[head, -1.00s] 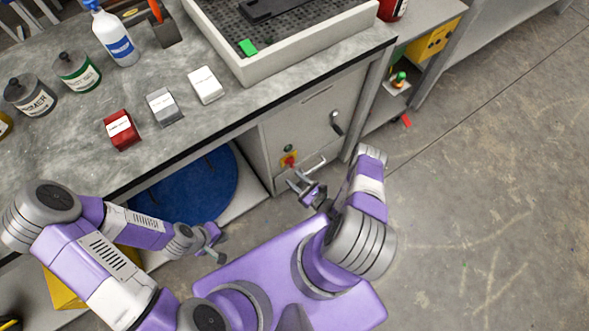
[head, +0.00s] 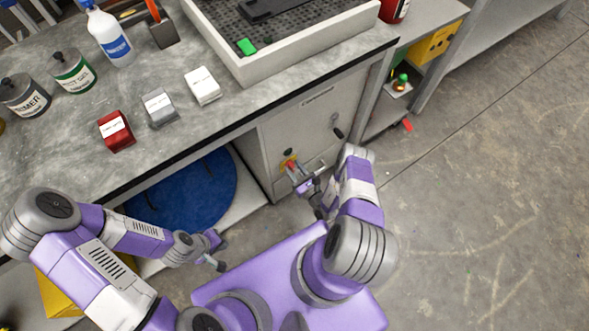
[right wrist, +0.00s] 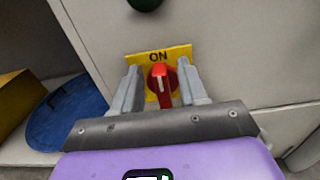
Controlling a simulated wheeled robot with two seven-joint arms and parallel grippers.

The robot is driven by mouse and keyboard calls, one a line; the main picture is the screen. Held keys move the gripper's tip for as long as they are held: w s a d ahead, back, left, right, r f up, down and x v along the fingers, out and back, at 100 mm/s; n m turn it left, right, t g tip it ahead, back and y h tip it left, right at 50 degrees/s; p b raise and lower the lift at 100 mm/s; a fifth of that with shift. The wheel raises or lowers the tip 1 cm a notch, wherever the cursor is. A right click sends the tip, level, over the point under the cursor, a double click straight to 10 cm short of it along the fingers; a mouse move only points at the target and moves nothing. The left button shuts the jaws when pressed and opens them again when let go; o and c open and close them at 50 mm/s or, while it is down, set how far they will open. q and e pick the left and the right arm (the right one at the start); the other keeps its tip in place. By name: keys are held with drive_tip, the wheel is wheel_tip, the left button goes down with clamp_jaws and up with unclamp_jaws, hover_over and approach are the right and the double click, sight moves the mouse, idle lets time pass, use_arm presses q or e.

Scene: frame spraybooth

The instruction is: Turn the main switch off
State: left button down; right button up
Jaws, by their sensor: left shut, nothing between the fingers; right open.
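The main switch is a red rotary handle (right wrist: 161,84) on a yellow plate (right wrist: 180,52) marked ON, on the grey cabinet front. Its handle stands upright, with a white line on it. In the head view the switch (head: 291,167) is small and partly covered by my right gripper (head: 304,182). In the right wrist view my right gripper (right wrist: 160,88) is open, with one finger on each side of the red handle; contact cannot be told. My left gripper (head: 219,252) is shut and empty, low at the left, away from the cabinet.
A dark round knob (right wrist: 145,4) sits above the switch plate. The cabinet (head: 311,122) has a dark handle (head: 337,126) at its right. The workbench (head: 190,140) with small boxes and bottles overhangs at the left. A blue round item (head: 195,188) lies on the lower shelf.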

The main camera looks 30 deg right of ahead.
drive_tip(key=shift+c, duration=0.4)
clamp_jaws()
drive_tip(key=shift+n, duration=0.3)
drive_tip(key=n, duration=0.2)
drive_tip(key=a+n+p, duration=0.1)
drive_tip(key=n, duration=0.1)
drive_tip(key=shift+s+n, duration=0.1)
drive_tip(key=shift+n, duration=0.2)
drive_tip(key=n, duration=0.3)
drive_tip(key=n+p, duration=0.1)
drive_tip(key=shift+a+f, duration=0.35)
drive_tip(key=shift+a+f+n+p, duration=0.1)
drive_tip(key=shift+f+n+p, duration=0.2)
drive_tip(key=shift+n, duration=1.15)
drive_tip(key=shift+a+f+n+p, duration=0.1)
drive_tip(key=shift+f+n+p, duration=0.25)
drive_tip(key=shift+n, duration=1.15)
drive_tip(key=shift+a+f+n+p, duration=0.15)
drive_tip(key=shift+n+p, duration=0.25)
drive_tip(key=shift+n, duration=1.05)
